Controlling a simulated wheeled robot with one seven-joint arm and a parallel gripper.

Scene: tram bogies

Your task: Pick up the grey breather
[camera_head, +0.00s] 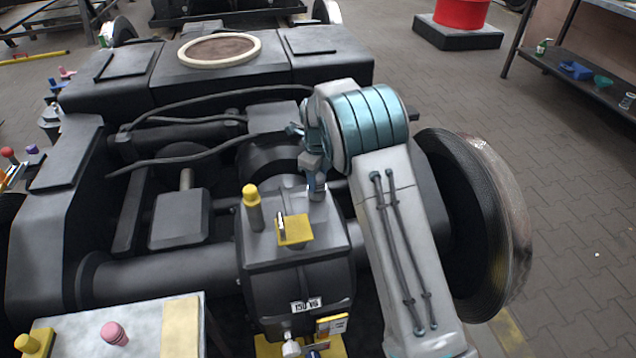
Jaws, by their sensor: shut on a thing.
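My gripper (316,181) points down over the back right of the dark gearbox housing (290,268). It is shut on the grey breather (317,193), a small grey cylinder mostly hidden by the fingers. I cannot tell whether the breather touches the housing top or is slightly above it. A yellow-capped breather (252,207) stands upright to the left on the same housing.
A yellow block (294,230) sits on the housing close to my gripper. Black hoses (200,155) run behind. A wheel (470,225) stands at right. A pale table (140,318) with pink and yellow parts is at front left.

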